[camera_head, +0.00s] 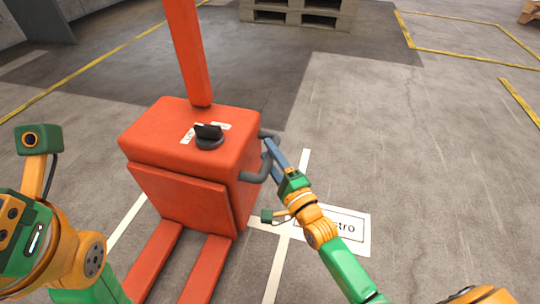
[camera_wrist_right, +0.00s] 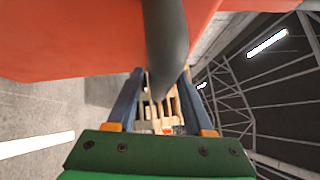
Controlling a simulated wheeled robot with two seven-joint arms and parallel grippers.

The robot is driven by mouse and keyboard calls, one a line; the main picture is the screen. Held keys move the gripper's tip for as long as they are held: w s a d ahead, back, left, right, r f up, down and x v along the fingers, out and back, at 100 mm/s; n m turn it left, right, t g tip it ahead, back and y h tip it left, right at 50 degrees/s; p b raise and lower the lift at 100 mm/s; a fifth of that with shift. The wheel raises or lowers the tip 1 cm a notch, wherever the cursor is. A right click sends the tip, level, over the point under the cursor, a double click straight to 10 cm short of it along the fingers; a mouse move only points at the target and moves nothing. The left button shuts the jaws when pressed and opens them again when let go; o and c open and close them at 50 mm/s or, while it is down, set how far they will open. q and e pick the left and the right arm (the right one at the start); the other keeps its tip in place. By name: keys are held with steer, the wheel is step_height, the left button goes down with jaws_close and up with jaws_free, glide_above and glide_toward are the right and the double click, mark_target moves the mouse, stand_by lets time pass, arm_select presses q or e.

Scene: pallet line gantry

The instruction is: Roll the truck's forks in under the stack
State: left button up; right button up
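The red truck (camera_head: 185,170) stands in front of me in the head view, with its mast rising behind its boxy body. Its two forks (camera_head: 205,268) run along the floor toward the bottom edge, where their tips are out of frame. A grey handle (camera_head: 256,177) sticks out of its right side. My right gripper (camera_head: 267,147) is at this handle. In the right wrist view the handle bar (camera_wrist_right: 166,45) runs between the two fingers (camera_wrist_right: 162,75); whether they press on it is unclear. A stack of wooden pallets (camera_head: 298,14) is at the top edge. My left gripper is out of frame.
A black knob (camera_head: 208,137) sits on the truck's top. A white floor label (camera_head: 350,228) and white lines lie right of the truck. Yellow lines (camera_head: 470,53) mark the floor at the back right. Wooden pallets also show in the wrist view (camera_wrist_right: 152,112).

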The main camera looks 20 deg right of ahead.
jaws_close()
stand_by(1.2)
